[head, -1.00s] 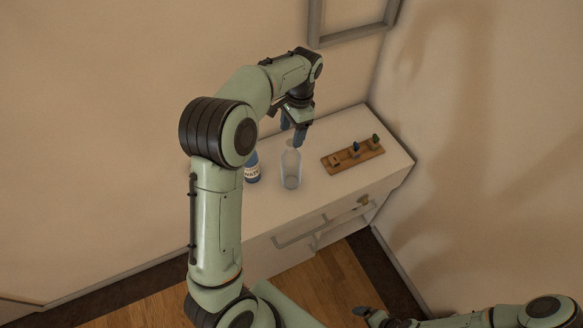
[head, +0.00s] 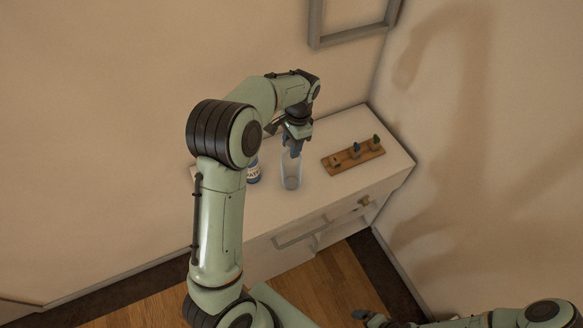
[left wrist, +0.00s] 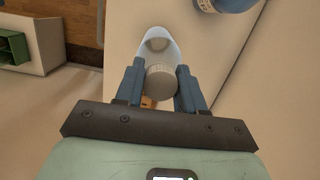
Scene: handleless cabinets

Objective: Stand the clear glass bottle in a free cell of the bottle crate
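The clear glass bottle (head: 291,174) stands upright on the white cabinet top (head: 325,203). My left gripper (head: 294,148) is over the bottle's top, pointing down. It also shows in the left wrist view (left wrist: 161,88); its fingers are apart on either side of the cap, with small gaps visible. My right gripper (head: 371,317) is low at the bottom edge, and its opening is unclear. No bottle crate is clearly identifiable; a green box (left wrist: 13,46) shows at the left wrist view's upper left.
A blue labelled bottle (head: 254,172) stands left of the clear bottle, partly behind my arm. A wooden board with pegs (head: 353,158) lies to the right. Walls rise behind and right.

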